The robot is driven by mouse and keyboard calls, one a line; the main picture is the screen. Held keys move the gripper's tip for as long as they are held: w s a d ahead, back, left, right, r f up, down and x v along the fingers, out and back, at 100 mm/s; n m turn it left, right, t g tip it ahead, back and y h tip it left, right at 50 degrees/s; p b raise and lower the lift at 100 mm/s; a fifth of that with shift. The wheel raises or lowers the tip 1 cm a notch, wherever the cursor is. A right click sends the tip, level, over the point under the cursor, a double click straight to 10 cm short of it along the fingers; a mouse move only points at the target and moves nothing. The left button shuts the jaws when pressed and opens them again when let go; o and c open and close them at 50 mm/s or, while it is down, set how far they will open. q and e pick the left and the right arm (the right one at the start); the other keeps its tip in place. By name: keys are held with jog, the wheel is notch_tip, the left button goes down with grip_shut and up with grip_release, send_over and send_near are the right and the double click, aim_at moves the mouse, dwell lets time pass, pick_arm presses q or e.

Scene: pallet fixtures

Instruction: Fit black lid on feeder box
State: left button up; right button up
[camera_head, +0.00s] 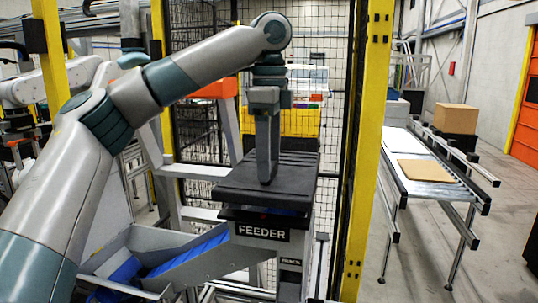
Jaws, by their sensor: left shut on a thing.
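The black lid (292,193) is a flat dark slab over the top of the feeder box (290,248). The box is grey and carries a "FEEDER" label on its front. My right gripper is not in view.
A grey chute with blue lining (205,245) slopes beside the box at lower left. A yellow post (366,150) and black mesh fence stand close behind and right. A roller conveyor (425,170) with flat cardboard (426,170) and a carton (456,118) is beyond the post.

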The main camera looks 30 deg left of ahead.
pick_arm(q)
jog(key=shift+f, duration=1.05)
jog(key=shift+s+f, duration=0.1)
jog(key=shift+f, duration=0.7)
dwell(1.0)
jog(key=o, duration=2.1)
notch_tip(320, 180, up, 17)
jog(key=shift+s+r, duration=0.1)
jog(key=shift+r, duration=0.1)
jog(key=shift+f, duration=0.1)
